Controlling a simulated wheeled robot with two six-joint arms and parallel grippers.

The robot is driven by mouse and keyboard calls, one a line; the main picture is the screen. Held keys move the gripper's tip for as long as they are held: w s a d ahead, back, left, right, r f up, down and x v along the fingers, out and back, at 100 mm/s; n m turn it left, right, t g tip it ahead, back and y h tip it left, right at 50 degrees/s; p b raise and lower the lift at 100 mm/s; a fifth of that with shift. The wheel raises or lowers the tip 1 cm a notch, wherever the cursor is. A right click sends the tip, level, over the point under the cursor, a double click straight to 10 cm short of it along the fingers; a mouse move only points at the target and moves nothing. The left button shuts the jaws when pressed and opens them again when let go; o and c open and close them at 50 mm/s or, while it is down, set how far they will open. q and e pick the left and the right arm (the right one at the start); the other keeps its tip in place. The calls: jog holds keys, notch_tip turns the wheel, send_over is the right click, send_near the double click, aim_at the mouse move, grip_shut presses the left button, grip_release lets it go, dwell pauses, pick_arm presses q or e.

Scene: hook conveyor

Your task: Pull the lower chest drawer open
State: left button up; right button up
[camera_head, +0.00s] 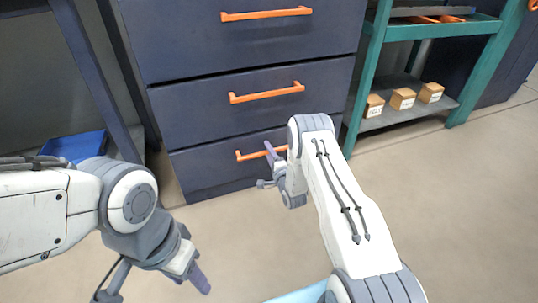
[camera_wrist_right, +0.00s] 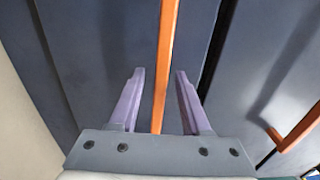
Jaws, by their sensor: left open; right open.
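The dark blue chest has several drawers with orange bar handles. The lower drawer (camera_head: 215,172) is flush with the chest front, and its handle (camera_head: 242,156) is partly hidden by my right gripper (camera_head: 267,166). In the right wrist view, the lower handle (camera_wrist_right: 168,50) runs between the two purple fingers of my right gripper (camera_wrist_right: 159,72), with a gap visible on both sides. The right gripper is open. My left gripper (camera_head: 200,282) is open, empty and low over the floor, away from the chest; part of it is hidden.
The middle drawer handle (camera_head: 266,92) is above, and also shows in the right wrist view (camera_wrist_right: 298,128). A green shelf rack (camera_head: 368,75) with several small boxes (camera_head: 402,98) stands right of the chest. A blue bin (camera_head: 72,146) is at left. Floor in front is clear.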

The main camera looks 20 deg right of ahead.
grip_shut()
dwell(1.4)
